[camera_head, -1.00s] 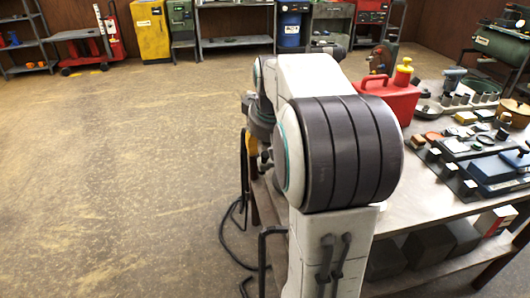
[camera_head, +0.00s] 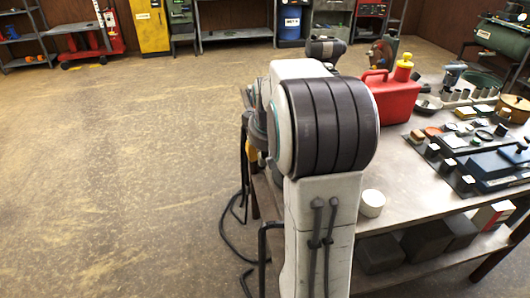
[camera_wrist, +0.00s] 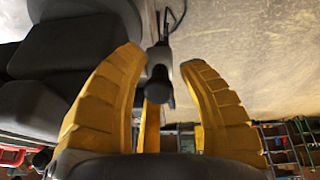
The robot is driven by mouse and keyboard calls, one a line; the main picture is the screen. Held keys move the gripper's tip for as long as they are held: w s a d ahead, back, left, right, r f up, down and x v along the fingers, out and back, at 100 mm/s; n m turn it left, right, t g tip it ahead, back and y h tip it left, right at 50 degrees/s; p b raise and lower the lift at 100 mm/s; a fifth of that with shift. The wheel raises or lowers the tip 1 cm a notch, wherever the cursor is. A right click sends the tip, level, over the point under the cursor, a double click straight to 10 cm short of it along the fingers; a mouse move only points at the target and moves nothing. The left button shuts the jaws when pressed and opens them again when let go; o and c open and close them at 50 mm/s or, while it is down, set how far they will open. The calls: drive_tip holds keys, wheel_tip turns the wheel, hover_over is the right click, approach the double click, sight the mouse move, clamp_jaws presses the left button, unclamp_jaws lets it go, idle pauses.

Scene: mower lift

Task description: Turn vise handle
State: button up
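In the wrist view, my gripper (camera_wrist: 161,60) has its yellow fingers spread wide. A dark bar with a round knob, which looks like the vise handle (camera_wrist: 158,88), lies between the fingers. I see space on both sides of it, and the fingers do not look closed on it. A yellow part shows behind the knob. A large dark grey block, likely the vise body (camera_wrist: 70,55), fills the upper left, close to the left finger. In the head view my arm hides the vise and most of my gripper; only a bit of yellow (camera_head: 252,158) shows.
The workbench (camera_head: 400,180) holds a red fuel can (camera_head: 388,98), a white round pot (camera_head: 372,203), a blue box (camera_head: 497,168) and many small parts. Dark cables hang beside its left edge. The floor (camera_head: 120,170) to the left is open. Shelves and cabinets line the back wall.

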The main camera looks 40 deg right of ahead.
clamp_jaws()
drive_tip(key=p, duration=0.1)
drive_tip(key=r+p, duration=0.1)
drive_tip(key=p, duration=0.1)
drive_tip(key=shift+w+d+g, duration=0.1)
drive_tip(key=shift+w+g, duration=0.1)
drive_tip(key=shift+g, duration=0.2)
drive_tip(key=shift+w+g+y+p, duration=0.15)
drive_tip(key=shift+g+y+p, duration=0.35)
drive_tip(key=shift+p, duration=0.75)
drive_tip(key=shift+w+d+f+g+p, duration=0.15)
drive_tip(key=shift+f+g+p, duration=0.2)
drive_tip(key=shift+p, duration=0.3)
drive_tip(key=shift+o, duration=0.6)
unclamp_jaws()
